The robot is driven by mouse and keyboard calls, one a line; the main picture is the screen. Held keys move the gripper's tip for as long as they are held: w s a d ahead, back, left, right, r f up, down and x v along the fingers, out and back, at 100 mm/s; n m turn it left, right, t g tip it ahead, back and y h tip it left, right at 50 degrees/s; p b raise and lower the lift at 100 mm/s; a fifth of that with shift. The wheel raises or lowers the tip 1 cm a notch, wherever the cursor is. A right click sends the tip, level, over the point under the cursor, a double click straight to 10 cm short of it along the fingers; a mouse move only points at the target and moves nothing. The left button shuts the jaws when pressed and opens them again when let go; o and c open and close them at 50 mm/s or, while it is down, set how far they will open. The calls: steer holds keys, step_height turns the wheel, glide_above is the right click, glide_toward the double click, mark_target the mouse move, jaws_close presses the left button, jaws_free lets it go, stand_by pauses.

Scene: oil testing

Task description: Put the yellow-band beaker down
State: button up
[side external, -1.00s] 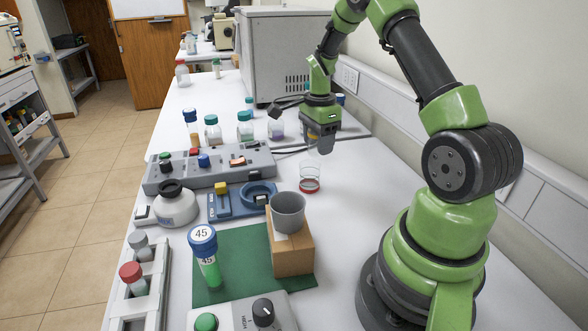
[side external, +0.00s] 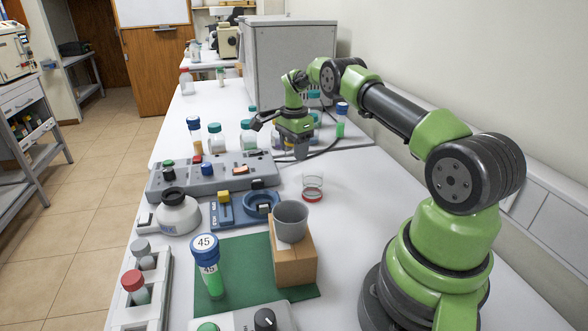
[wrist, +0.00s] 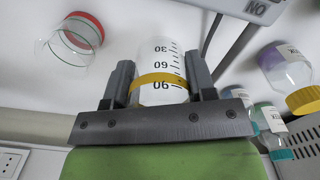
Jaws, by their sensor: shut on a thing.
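The yellow-band beaker (wrist: 160,60) is a clear cylinder with black graduation marks and a yellow band. In the wrist view it sits between the two dark fingers of my gripper (wrist: 160,72), which is shut on it near the band.
A grey control box (side external: 215,178) lies to the left, and several capped jars stand behind. Bench right of the red-band beaker is clear.

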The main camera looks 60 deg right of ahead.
mark_target(294, 177)
steer(key=shift+f, duration=2.75)
steer(key=o, duration=0.9)
steer(key=shift+f, duration=0.1)
